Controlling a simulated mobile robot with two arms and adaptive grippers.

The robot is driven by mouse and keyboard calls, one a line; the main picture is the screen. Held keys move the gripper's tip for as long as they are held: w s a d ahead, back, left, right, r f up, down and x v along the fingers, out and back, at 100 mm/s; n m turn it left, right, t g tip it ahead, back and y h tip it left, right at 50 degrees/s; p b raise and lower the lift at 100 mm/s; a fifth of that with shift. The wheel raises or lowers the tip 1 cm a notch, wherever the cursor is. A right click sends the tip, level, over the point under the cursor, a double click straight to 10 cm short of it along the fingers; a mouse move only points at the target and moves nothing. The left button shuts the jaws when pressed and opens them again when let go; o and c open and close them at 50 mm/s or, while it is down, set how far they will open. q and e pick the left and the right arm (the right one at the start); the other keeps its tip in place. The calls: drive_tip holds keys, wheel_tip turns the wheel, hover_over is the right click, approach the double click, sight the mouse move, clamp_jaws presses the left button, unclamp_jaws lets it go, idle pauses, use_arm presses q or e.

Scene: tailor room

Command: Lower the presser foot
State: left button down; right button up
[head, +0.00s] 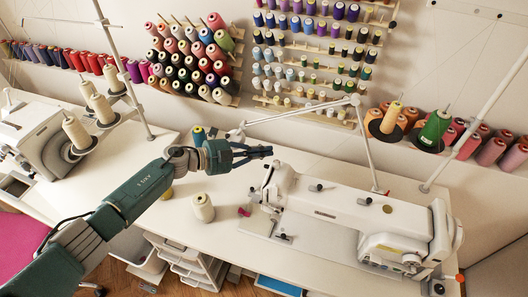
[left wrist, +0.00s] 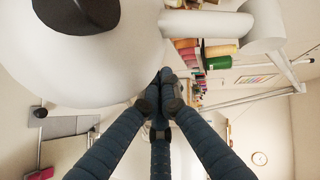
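The white sewing machine (head: 345,210) stands on the right part of the table. My left gripper (head: 270,151) is in the air beside the machine's left end, at its back side; its fingers point right. In the left wrist view the fingers (left wrist: 161,92) come together at their tips, with nothing visible between them. The machine's white casing (left wrist: 105,65) fills the upper left there, close to the fingers. A small dark part (head: 283,237) sits low at the machine's front; I cannot tell if it is the presser foot. No lever is clearly visible. My right gripper is out of view.
A cream thread cone (head: 203,208) and a small pink item (head: 244,211) lie left of the machine. A thin white thread stand (head: 365,140) rises behind it. Spool racks (head: 325,55) cover the wall. A second machine (head: 38,140) stands far left.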

use_arm(q)
drive_tip(key=a+r+b, duration=0.1)
drive_tip(key=a+r, duration=0.6)
drive_tip(key=r, duration=0.2)
drive_tip(key=shift+w+r, duration=0.2)
drive_tip(key=shift+r, duration=0.1)
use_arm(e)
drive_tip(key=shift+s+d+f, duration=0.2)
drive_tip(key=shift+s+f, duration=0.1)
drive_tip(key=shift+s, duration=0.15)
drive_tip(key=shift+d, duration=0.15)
